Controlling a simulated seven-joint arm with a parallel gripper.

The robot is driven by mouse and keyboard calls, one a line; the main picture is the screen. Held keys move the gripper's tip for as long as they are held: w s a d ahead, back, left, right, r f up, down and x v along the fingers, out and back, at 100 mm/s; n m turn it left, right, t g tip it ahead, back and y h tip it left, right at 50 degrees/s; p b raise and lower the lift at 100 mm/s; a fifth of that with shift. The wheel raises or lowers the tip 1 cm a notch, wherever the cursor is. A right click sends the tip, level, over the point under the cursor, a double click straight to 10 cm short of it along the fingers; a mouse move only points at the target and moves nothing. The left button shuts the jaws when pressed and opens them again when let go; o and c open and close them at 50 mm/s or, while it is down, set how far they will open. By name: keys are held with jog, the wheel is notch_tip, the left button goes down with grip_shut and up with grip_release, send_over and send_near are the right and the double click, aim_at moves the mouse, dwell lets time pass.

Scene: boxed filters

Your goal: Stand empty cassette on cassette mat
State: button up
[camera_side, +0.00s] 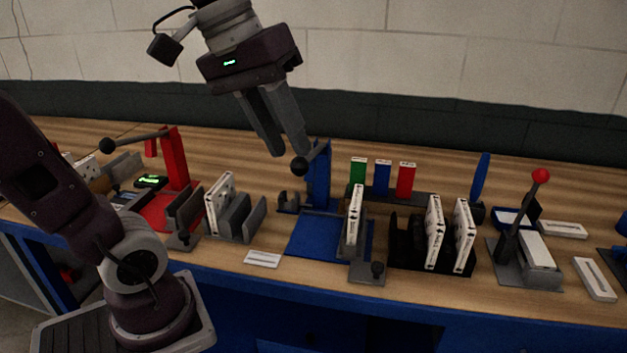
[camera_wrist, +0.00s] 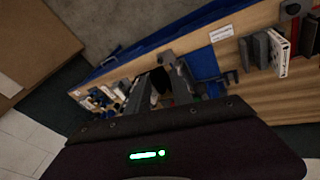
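My gripper (camera_side: 289,155) hangs above the bench with its two fingers apart and nothing between them. Its fingers also show in the wrist view (camera_wrist: 175,75). In the wrist view, a cassette (camera_wrist: 280,50) shows at the right. I cannot tell which cassette is empty, or which surface is the cassette mat.
A blue post (camera_side: 318,185) rises under my gripper. Green (camera_side: 358,171), blue (camera_side: 382,177) and red (camera_side: 405,180) blocks stand behind. A red press (camera_side: 173,165) stands left; a red-knobbed lever (camera_side: 540,177) stands right.

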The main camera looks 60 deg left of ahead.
jog(key=w+a+r+n+h, duration=0.2)
jog(key=w+a+n+h, duration=0.2)
jog(key=w+a+n, duration=1.1)
jog(key=w+a+f+n+t+h, duration=0.2)
jog(key=a+f+n, duration=0.1)
jog(key=a, duration=0.7)
jog(key=w+a+f+n+t+h, duration=0.1)
jog(key=w+a+f+n+t, duration=0.15)
jog(key=a, duration=0.75)
notch_tip(320, 180, down, 19)
jog(key=shift+n, duration=0.35)
jog(key=x, duration=0.6)
jog(key=shift+w+d+f, duration=0.1)
jog(key=shift+w+f, duration=0.2)
jog(key=shift+f, duration=0.05)
jog(key=shift+w+d+f, duration=0.15)
jog(key=shift+w+d, duration=0.05)
jog(key=shift+w, duration=0.05)
grip_shut()
